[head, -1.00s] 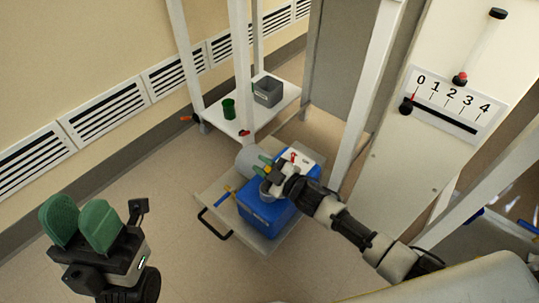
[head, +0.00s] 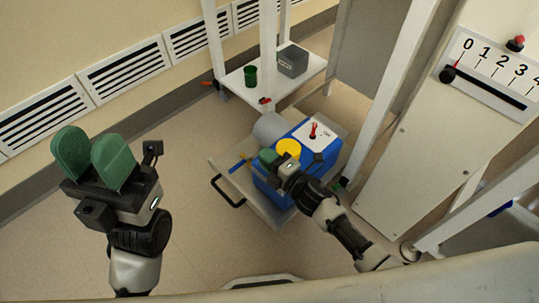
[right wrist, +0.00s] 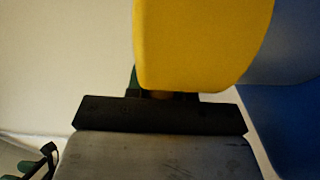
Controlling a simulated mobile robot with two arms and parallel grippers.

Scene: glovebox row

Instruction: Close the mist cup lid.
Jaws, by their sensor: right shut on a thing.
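The blue mist unit (head: 268,187) stands on the pulled-out tray, with a white panel and red lever on top. A yellow round lid (head: 288,148) shows over the unit's top; it fills the upper middle of the right wrist view (right wrist: 200,45). My right gripper (head: 270,158) is at the lid's near left edge and is shut on it. The cup under the lid is hidden, so I cannot tell whether the lid sits flush. My left gripper (head: 92,152) is open and empty, at the left, away from the unit.
The tray (head: 232,172) has a black handle (head: 228,193) and a blue-yellow item on it. A grey cylinder (head: 270,128) stands behind the unit. A shelf holds a green cup (head: 250,76) and grey bin (head: 292,61). White posts and a scale panel (head: 490,75) are at right.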

